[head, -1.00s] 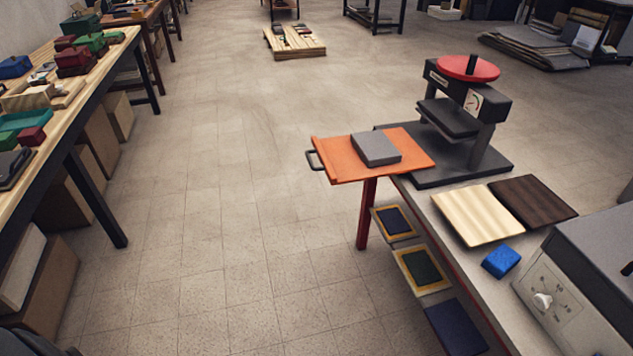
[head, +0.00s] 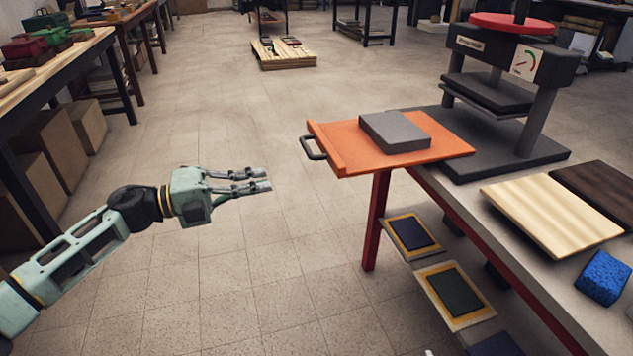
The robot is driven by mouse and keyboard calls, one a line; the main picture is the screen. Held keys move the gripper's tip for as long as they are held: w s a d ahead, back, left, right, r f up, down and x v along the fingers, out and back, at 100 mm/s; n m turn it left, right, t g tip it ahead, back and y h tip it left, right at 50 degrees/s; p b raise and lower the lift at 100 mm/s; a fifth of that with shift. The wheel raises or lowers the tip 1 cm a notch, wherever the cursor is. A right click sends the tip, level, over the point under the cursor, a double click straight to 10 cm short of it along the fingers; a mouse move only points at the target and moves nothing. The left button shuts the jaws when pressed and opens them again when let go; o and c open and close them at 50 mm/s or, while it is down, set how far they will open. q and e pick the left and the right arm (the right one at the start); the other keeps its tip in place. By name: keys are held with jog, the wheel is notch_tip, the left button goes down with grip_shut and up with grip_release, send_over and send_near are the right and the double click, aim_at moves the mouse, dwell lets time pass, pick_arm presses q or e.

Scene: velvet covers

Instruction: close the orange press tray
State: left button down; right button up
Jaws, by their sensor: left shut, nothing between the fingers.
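The orange press tray (head: 353,158) sticks out to the left of the dark press (head: 510,95), past the end of the bench. Its dark handle (head: 312,148) is at its left end. A grey block (head: 395,132) lies on the tray. My left gripper (head: 268,180) comes in from the left, shut and empty, its fingers pointing right. In the picture it is left of and a little below the handle, apart from it.
The bench (head: 460,198) holds a pale board (head: 550,214), a dark board (head: 605,192) and a blue block (head: 603,277). Framed panels (head: 455,293) sit below its edge. A red leg (head: 376,222) stands under the tray. Open floor lies left.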

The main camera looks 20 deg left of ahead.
pick_arm(q)
send_near(337, 169)
jog(key=shift+m+g, duration=0.3)
jog(key=shift+m, duration=0.1)
jog(key=x, duration=0.6)
jog(key=shift+r+b, duration=0.15)
jog(key=shift+b, duration=0.25)
jog(key=shift+w+d, duration=0.35)
jog(key=shift+d, duration=0.1)
pick_arm(e)
jog(key=w+a+r+t+y, duration=0.1)
jog(key=w+r+t, duration=0.1)
jog(key=r, duration=0.3)
jog(key=shift+w+a+r+t, duration=0.15)
jog(key=shift+w+a+t, duration=0.1)
jog(key=shift+w+t, duration=0.2)
